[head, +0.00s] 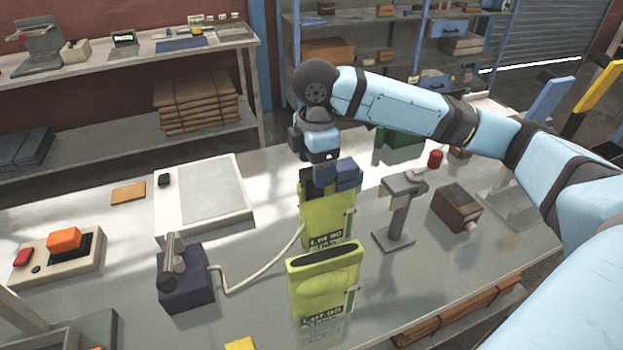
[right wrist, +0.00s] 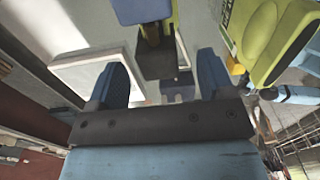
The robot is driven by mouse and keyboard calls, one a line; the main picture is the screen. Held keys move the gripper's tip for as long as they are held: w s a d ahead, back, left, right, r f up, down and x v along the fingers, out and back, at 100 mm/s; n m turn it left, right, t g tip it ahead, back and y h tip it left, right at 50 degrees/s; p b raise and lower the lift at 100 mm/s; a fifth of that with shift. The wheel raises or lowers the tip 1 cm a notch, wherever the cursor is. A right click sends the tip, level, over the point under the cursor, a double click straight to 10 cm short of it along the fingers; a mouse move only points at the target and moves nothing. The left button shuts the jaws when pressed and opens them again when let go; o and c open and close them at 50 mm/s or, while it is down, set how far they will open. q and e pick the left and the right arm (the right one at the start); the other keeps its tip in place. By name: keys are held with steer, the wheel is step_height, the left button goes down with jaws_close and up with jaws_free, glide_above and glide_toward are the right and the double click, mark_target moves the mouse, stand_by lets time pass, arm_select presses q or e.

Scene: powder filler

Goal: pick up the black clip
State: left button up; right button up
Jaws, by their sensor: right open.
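My right gripper (head: 326,184) points down over the rear yellow-green bag (head: 318,222) and hides its top. In the right wrist view its two blue fingers (right wrist: 162,78) stand apart. My left gripper is not in view.
A second yellow-green bag (head: 322,290) stands in front. A grey stand (head: 399,208) and a brown box (head: 457,207) are to the right. A navy box with a hose (head: 186,284), the white scale (head: 207,200) and a button box (head: 58,255) are to the left.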

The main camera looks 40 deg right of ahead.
mark_target(311, 173)
steer(key=f, duration=0.4)
steer(key=shift+w+a+f, duration=0.2)
steer(key=shift+a, duration=0.05)
steer(key=c, duration=1.1)
steer(key=shift+r, duration=0.15)
